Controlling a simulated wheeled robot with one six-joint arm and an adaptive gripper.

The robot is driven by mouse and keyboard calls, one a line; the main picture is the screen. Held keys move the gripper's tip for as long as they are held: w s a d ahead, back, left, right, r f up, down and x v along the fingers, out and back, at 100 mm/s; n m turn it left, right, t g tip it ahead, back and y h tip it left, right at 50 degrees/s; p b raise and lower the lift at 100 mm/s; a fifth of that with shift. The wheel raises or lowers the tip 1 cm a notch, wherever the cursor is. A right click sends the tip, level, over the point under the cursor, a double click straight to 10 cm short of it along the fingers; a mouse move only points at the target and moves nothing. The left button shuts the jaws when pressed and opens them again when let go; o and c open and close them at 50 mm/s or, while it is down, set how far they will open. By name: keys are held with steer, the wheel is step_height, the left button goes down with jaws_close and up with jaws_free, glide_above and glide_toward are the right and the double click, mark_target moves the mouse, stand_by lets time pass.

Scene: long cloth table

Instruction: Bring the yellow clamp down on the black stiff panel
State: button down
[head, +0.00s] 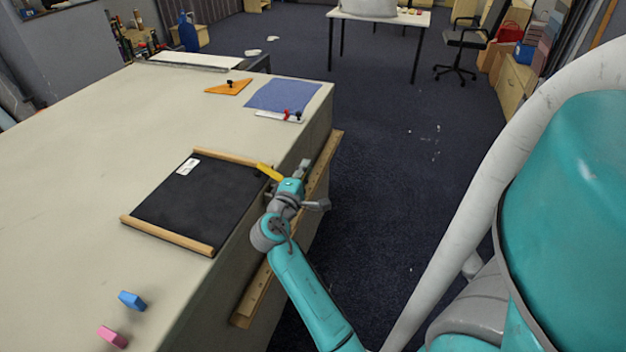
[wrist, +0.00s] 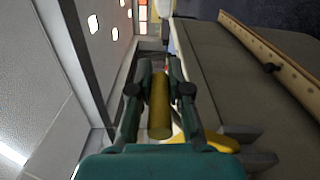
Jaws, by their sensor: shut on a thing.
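The black stiff panel (head: 200,205) lies flat on the long table, with a white label near its far left corner. My gripper (head: 287,184) is at the table's right edge, beside the panel's right side. It is shut on the yellow clamp (head: 268,172), whose free end points left toward the panel's far right corner. I cannot tell whether the clamp touches the panel. In the wrist view, the clamp's yellow round part (wrist: 160,108) sits between the gripper's fingers (wrist: 160,80), and another yellow piece (wrist: 222,140) shows lower right.
Wooden strips (head: 165,234) lie along the panel's near and far sides. A blue block (head: 132,300) and a pink block (head: 112,336) are near the front. An orange triangle (head: 229,87) and a blue sheet (head: 283,95) lie farther back. The table's left side is clear.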

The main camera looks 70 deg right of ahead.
mark_target(276, 177)
steer(key=w+r+n, duration=0.3)
steer(key=w+n, duration=0.1)
steer(key=w, duration=0.2)
steer(key=shift+a, duration=0.3)
steer(key=shift+w+r, duration=0.1)
steer(key=shift+r, duration=0.05)
steer(key=c, duration=1.1)
jaws_free()
steer(key=shift+f, duration=0.35)
steer(key=shift+a, duration=0.15)
